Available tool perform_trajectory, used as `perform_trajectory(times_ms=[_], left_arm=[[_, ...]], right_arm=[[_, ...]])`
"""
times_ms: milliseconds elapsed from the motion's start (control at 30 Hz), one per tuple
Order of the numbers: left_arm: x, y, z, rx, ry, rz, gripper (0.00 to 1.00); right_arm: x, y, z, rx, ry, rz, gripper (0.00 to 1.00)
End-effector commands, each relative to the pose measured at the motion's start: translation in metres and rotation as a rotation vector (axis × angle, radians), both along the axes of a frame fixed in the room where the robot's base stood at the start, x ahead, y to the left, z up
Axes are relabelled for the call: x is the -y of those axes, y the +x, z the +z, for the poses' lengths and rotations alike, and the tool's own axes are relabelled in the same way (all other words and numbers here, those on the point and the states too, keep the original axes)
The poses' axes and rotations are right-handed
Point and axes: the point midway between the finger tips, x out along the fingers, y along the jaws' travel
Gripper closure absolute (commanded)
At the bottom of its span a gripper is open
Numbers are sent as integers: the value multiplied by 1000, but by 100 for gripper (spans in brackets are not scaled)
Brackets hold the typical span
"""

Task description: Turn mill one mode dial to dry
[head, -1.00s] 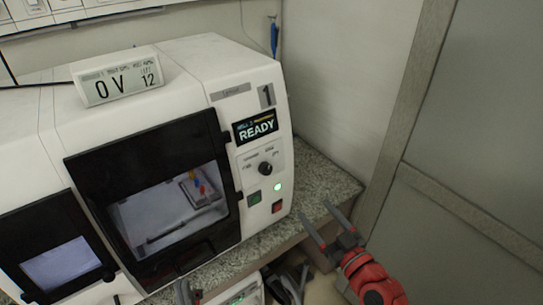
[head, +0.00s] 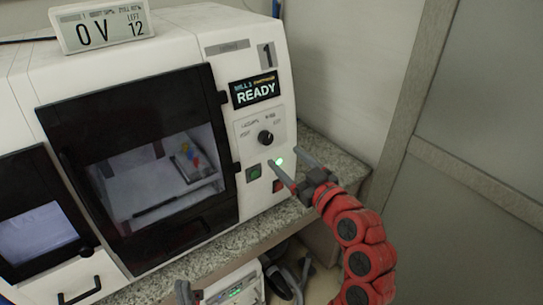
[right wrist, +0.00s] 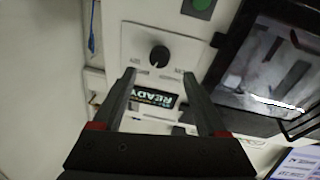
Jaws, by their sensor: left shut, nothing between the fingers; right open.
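Mill one is the white machine with a "1" label (head: 266,55) and a display (head: 255,91) reading READY. Its black round mode dial (head: 265,138) sits on a pale panel below the display; the marks around it are too small to read surely. In the right wrist view the dial (right wrist: 159,55) appears upside down, just beyond and between my fingertips. My right gripper (head: 283,157) is open, in front of the panel, slightly below and right of the dial, apart from it. My left gripper (head: 189,292) is shut and empty at the bottom edge, mostly out of view.
The mill's dark window door (head: 140,160) is to the left. A small sign (head: 101,26) stands on top. A grey wall is at right.

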Motion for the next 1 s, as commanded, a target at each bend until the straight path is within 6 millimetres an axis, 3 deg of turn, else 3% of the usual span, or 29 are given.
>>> perform_trajectory(times_ms=[100,300,500,800,1000], left_arm=[[0,0,8,2,0,0,100],[0,0,15,2,0,0,100],[0,0,18,2,0,0,100],[0,0,17,2,0,0,100],[0,0,18,2,0,0,100]], right_arm=[[-17,24,3,-6,-5,5,25],[-33,51,5,-1,-3,2,25],[-41,63,1,-3,-4,1,25],[-41,65,1,-1,-3,0,25],[-41,64,1,-1,-3,0,59]])
